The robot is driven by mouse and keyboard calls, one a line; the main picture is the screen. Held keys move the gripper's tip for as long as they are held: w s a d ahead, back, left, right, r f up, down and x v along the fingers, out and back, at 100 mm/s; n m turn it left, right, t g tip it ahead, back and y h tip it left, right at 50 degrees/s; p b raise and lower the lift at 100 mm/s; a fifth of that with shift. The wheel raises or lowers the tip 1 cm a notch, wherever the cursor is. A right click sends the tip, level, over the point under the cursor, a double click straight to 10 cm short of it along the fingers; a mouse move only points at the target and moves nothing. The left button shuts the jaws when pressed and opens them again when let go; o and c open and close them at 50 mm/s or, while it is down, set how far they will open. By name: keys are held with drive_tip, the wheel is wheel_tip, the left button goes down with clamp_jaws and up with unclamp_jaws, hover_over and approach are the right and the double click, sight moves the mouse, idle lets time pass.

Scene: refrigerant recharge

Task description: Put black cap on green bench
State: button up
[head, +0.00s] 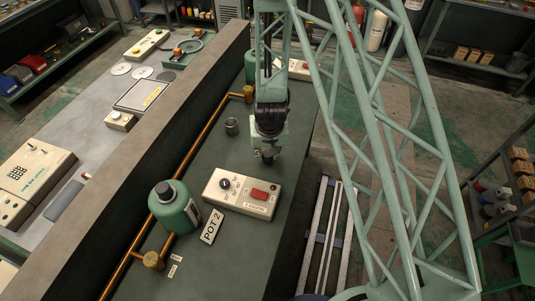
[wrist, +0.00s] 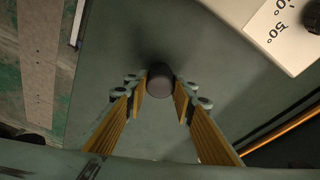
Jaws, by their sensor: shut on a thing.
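My gripper (head: 267,157) points down over the right part of the dark green bench (head: 240,150), beyond the white control box. In the wrist view my gripper (wrist: 160,88) is shut on the round, dark black cap (wrist: 160,78), with its yellow-sided fingers on either side. The bench surface (wrist: 215,105) shows below and around the cap. I cannot tell whether the cap touches the bench or hangs just above it. In the head view the cap is not clearly distinguishable at my fingertips.
A white control box (head: 242,193) with a knob and red switch stands close in front of my gripper. A copper pipe (head: 197,153) runs along the wall.

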sight(267, 153)
drive_tip(key=shift+f, duration=0.15)
drive_tip(key=o, duration=0.8)
drive_tip(key=shift+o, duration=0.2)
drive_tip(key=shift+r, duration=0.25)
drive_tip(key=shift+p+v, duration=0.3)
drive_tip(key=shift+v, duration=2.15)
drive_tip(key=p+v, duration=0.1)
drive_tip(key=v, duration=0.6)
drive_tip(key=shift+p, duration=0.4)
